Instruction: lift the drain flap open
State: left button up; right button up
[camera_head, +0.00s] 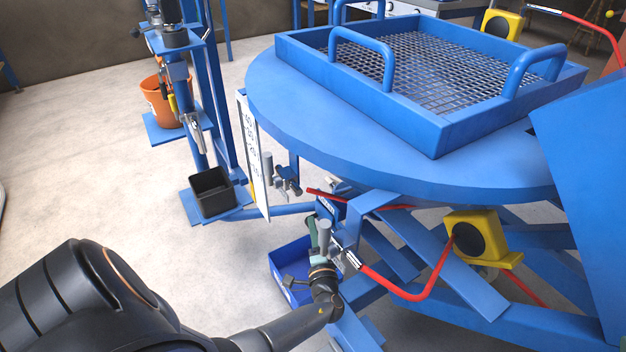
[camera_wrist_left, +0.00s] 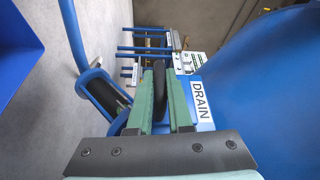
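My left gripper (camera_head: 318,237) is low beside the edge of the round blue table, in the middle of the head view. In the left wrist view its two green fingers (camera_wrist_left: 162,105) stand close together on either side of a dark curved handle (camera_wrist_left: 159,85). The handle fills the narrow gap, so the gripper looks shut on it. A white label reading DRAIN (camera_wrist_left: 201,100) is on the blue part just right of the fingers. The flap itself is mostly hidden behind the fingers, and I cannot tell how far it stands open. My right gripper is not in view.
The round blue table (camera_head: 300,100) bears a blue mesh-floored tray (camera_head: 435,140). A blue bin (camera_head: 278,270) is on the floor beside the gripper. A red bar (camera_head: 405,296) and yellow housing (camera_head: 490,232) are to the right. Clear floor lies left.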

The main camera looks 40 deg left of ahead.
pick_arm(q)
grip_shut()
jog(key=shift+r, duration=0.1)
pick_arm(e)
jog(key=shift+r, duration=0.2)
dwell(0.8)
